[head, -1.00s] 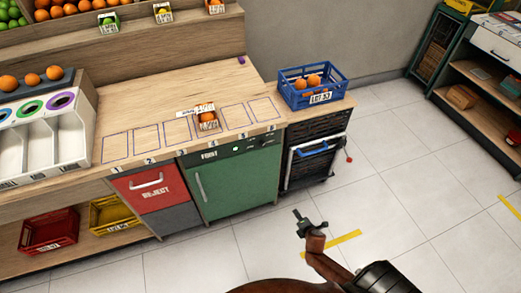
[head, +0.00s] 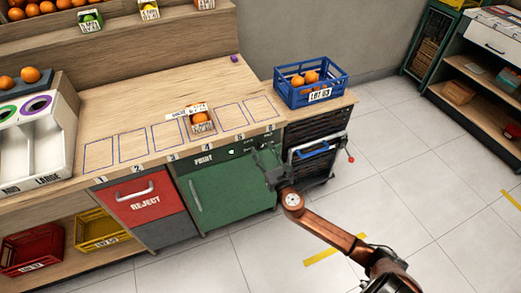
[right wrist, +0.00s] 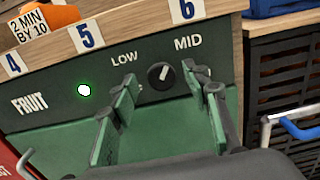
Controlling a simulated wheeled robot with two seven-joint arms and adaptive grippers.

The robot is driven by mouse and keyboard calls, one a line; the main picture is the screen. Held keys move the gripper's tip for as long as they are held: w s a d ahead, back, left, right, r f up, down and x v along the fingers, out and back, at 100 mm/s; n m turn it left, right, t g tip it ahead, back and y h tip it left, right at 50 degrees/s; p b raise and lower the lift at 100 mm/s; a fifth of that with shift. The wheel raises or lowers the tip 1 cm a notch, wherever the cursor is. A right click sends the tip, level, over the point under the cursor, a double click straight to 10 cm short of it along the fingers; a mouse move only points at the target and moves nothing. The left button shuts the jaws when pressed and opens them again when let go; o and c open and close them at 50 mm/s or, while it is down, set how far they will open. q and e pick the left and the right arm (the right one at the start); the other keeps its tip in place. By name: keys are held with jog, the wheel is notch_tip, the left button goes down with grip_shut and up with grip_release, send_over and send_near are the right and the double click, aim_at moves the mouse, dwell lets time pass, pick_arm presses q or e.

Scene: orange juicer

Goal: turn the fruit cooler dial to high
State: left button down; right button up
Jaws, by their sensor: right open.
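The fruit cooler (head: 228,192) is the green-fronted unit under the counter in the head view. Its dial (right wrist: 157,79) is a small black knob with a light pointer mark, on the dark green panel in the right wrist view. LOW is printed to its upper left and MID to its upper right. The mark tilts up and right, roughly toward MID. No HIGH label is readable. My right gripper (head: 268,160) is in front of the panel's right part. In the wrist view its two green-padded fingers (right wrist: 160,86) are spread, one on each side of the dial; contact cannot be told. My left gripper is out of view.
A lit green indicator (right wrist: 84,90) is left of the dial. The wooden counter edge (right wrist: 130,33) overhangs above the panel. A dark crate stack with a blue-handled bar (right wrist: 300,128) stands to the right. A red reject drawer (head: 142,196) is left. The floor in front is clear.

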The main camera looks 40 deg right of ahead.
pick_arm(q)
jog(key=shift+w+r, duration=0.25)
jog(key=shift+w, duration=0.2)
pick_arm(e)
jog(key=shift+x, duration=0.8)
jog(key=shift+s, duration=0.1)
jog(key=shift+c, duration=0.4)
jog(key=c, duration=0.9)
jog(key=shift+a, duration=0.1)
jog(key=shift+c, duration=0.7)
